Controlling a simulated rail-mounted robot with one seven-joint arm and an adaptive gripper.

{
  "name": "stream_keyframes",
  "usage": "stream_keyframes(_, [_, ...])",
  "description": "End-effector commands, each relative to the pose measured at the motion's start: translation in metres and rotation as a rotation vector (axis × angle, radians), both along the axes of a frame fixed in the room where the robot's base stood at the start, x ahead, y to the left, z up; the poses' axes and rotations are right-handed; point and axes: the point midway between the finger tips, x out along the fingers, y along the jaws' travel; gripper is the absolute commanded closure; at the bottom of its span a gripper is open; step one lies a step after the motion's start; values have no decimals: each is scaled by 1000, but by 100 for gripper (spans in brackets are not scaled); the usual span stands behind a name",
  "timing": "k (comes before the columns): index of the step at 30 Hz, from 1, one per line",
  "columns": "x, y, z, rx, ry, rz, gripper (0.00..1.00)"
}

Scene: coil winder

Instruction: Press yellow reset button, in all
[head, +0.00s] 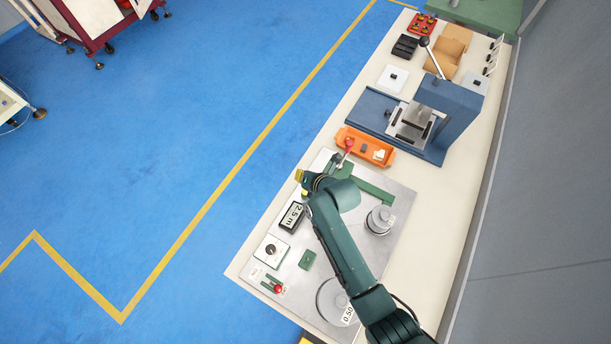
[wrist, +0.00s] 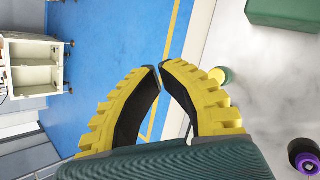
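A round yellow button (wrist: 218,75) with a green rim stands on the pale metal plate in the wrist view, just right of my gripper's fingers. My gripper (wrist: 161,66) has yellow ribbed fingers with black pads. Their tips have come together with nothing visible between them. The right finger partly overlaps the button's edge in the picture; I cannot tell whether they touch. In the head view my gripper (head: 299,175) is over the left edge of the winder plate, near the meter display (head: 291,216) reading 2.5 m.
A red-knobbed lever (head: 349,144) and an orange tray (head: 366,147) are close beyond my gripper. A blue press (head: 448,112) stands farther back. A knob box (head: 271,251), a red-tipped switch (head: 278,289) and grey spools (head: 379,219) share the plate. Blue floor is open at left.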

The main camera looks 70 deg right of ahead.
Motion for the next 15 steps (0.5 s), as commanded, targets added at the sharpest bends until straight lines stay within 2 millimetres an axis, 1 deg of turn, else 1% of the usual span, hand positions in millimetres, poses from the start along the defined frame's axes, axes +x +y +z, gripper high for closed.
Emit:
stream_keyframes(4, [0,0,-4,1,0,1,100])
stream_keyframes(7, [0,0,-12,1,0,1,100])
stream_keyframes(11, [0,1,-30,1,0,1,100])
stream_keyframes(15, [0,1,-51,1,0,1,100])
